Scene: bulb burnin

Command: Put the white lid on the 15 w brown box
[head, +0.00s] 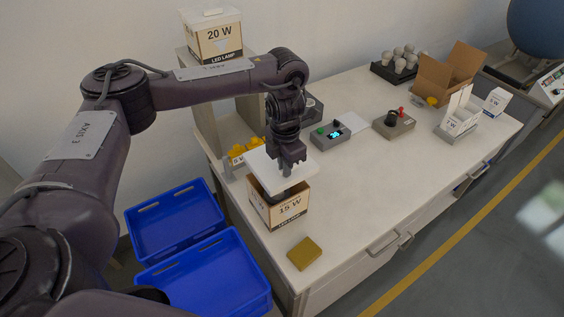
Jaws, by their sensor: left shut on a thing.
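The brown 15 W box (279,211) stands upright on the near left part of the white table, with a dark opening at its top. My left gripper (287,168) is shut on the white lid (265,165), holding it by its top. The lid is level or nearly so and sits over the box, covering most of the opening from this view. A dark gap shows between the lid and the box's front rim, so the lid appears raised; I cannot tell whether any edge touches. My right gripper is not in view.
A lidded 20 W box (216,42) stands on a shelf behind my arm. A tan block (304,253) lies before the 15 W box. Blue crates (206,272) are at the left. Grey devices (330,134), a cardboard box (445,77) and a bulb tray (383,72) stand farther right.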

